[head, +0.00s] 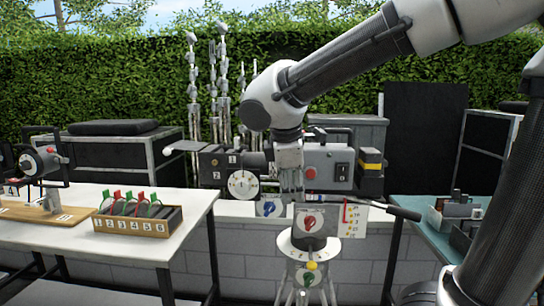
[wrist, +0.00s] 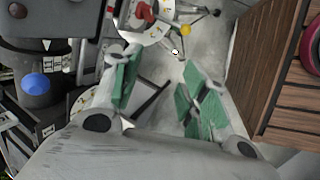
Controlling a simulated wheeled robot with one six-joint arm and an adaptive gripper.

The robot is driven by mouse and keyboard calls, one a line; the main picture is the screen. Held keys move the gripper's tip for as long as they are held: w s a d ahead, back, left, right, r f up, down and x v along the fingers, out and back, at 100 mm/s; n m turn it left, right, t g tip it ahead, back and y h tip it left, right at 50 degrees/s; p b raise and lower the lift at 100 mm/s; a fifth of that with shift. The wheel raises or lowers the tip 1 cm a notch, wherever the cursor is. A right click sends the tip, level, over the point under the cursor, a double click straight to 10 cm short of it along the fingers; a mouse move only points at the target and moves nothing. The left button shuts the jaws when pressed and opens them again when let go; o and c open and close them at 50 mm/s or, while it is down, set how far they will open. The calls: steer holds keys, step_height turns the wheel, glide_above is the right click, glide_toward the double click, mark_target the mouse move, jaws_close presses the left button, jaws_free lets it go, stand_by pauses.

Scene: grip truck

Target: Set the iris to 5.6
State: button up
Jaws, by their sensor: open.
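A dark camera body (head: 215,168) stands on the low wall, with a white round dial (head: 243,184) on its front. Below and right of it are a blue knob (head: 269,208) on a white plate and a red knob (head: 309,222) on another plate. A yellow knob (head: 311,265) sits lower, on the tripod head. I cannot tell which dial is the iris or read its setting. My gripper (head: 291,193) hangs pointing down in front of the camera. In the wrist view its green-padded fingers (wrist: 160,95) are apart with nothing between them. The blue knob (wrist: 35,86) and red knob (wrist: 145,13) also show there.
A marked card (head: 353,218) and a black handle (head: 392,209) stick out near the red knob. A white table (head: 195,205) with a numbered wooden rack (head: 130,226) is left; a teal table (head: 410,205) is right.

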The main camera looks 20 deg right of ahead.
steer(key=w+a+r+n+t+h, duration=0.2)
steer(key=w+a+r+n+t, duration=0.2)
steer(key=w+r+n, duration=0.75)
steer(key=d+f, duration=0.1)
steer(key=f, duration=0.1)
steer(key=w+d+f+n, duration=0.1)
steer(key=f, duration=0.2)
steer(key=w+d+f+n, duration=0.1)
steer(key=f, duration=0.1)
steer(key=shift+d+f, duration=0.15)
steer(key=shift+f, duration=0.15)
jaws_close()
